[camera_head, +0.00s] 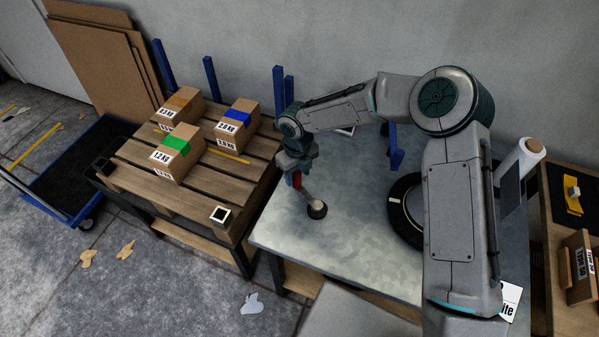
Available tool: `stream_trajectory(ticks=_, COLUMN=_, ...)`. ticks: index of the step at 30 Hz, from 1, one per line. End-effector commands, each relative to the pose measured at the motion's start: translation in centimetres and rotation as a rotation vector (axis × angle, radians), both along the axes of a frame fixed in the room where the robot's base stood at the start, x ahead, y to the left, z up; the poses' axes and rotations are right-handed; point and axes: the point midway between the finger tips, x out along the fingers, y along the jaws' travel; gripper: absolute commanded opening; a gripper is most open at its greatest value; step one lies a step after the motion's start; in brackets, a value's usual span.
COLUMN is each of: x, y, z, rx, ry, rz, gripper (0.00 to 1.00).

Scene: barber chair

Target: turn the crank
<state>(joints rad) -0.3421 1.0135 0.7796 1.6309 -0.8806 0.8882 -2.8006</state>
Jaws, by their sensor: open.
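The crank (316,209) appears to be the small part with a dark rounded end and a pale top, near the left edge of the grey metal table (350,235). A short light-grey bar (307,195) leads from it up to my gripper. My gripper (299,183) is open and points down just above and left of the dark end. A small red patch shows beside the fingers. I cannot tell whether the fingers touch the crank or are around it. The wrist hides part of this spot.
Left stands a wooden pallet (185,205) with three weighted cardboard boxes (176,161). A black disc-like object (403,212) lies on the table behind my arm. A white roll (522,158) stands right. Blue posts (279,90) rise behind. The table's middle is clear.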

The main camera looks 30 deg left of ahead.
Motion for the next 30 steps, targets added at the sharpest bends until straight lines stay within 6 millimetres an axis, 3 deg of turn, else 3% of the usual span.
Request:
stream_trajectory(ticks=5, x=0.1, y=0.1, z=2.0, rx=0.004, ry=-0.004, rz=-0.001, gripper=0.47)
stream_trajectory(ticks=18, x=0.2, y=0.0, z=11.4, rx=0.0, ry=-0.002, rz=-0.004, gripper=0.47)
stream_trajectory(ticks=24, x=0.2, y=0.0, z=13.4, rx=-0.001, ry=-0.001, rz=-0.004, gripper=0.47)
stream_trajectory(ticks=30, x=0.2, y=-0.1, z=13.7, rx=-0.002, ry=0.0, rz=-0.003, gripper=0.47)
